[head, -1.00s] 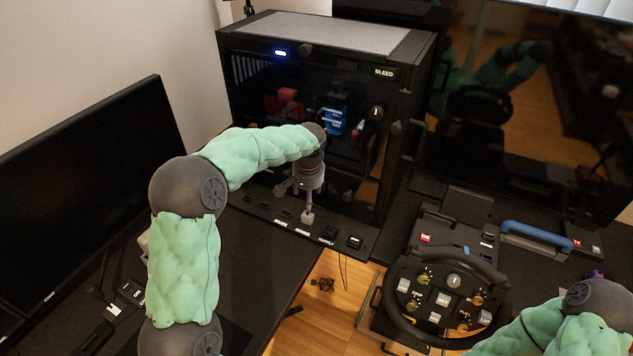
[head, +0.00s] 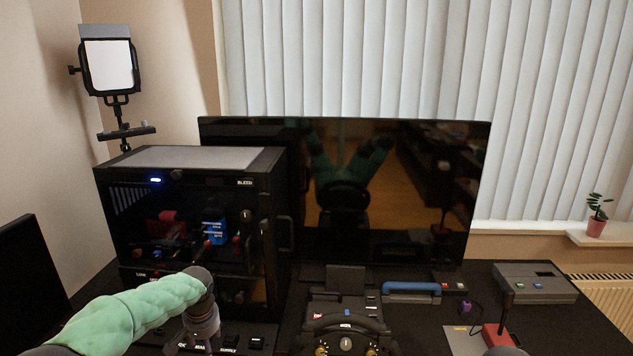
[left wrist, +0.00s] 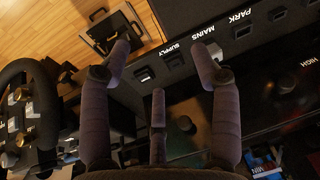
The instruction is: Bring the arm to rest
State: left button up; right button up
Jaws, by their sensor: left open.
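My left arm reaches in from the lower left in the head view, with its green padded forearm stretched toward the black cabinet (head: 190,200). My left gripper (head: 201,330) hangs down in front of the cabinet, over a switch strip, with its fingertips cut off or hard to see there. In the left wrist view the left gripper (left wrist: 162,62) has its fingers spread and nothing between them. The labelled switch strip (left wrist: 210,48) with SUPPLY, MAINS and PARK lies beyond the fingers.
A steering wheel (head: 340,329) stands at the bottom centre, also at the left in the left wrist view (left wrist: 45,80). Behind it are a blue-handled item (head: 411,288) and a large dark screen (head: 390,200). A red joystick box (head: 497,338) and grey console (head: 535,283) are at right.

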pick_arm(q)
jog(key=s+d+f+h, duration=0.1)
jog(key=s+d+f, duration=0.35)
jog(key=f, duration=0.35)
jog(key=s+d+f+g+h, duration=0.1)
jog(key=s+d+f+h, duration=0.1)
jog(key=s+d+f, duration=0.45)
jog(key=s+d+f+h, duration=0.1)
jog(key=s+d+f, duration=0.15)
jog(key=f, duration=0.65)
jog(key=s+d+f+n, duration=0.1)
jog(key=s+f, duration=0.2)
jog(key=s, duration=0.3)
jog(key=s+d+f+n+h, duration=0.1)
jog(key=s+d+f, duration=0.1)
jog(key=s, duration=0.4)
jog(key=s+d+f, duration=0.2)
jog(key=s+f, duration=0.1)
jog(key=s, duration=0.3)
jog(key=shift+s+d+f+n+g, duration=0.2)
jog(key=shift+f+n+g, duration=0.1)
jog(key=shift+f+n, duration=0.1)
jog(key=shift+c, duration=0.3)
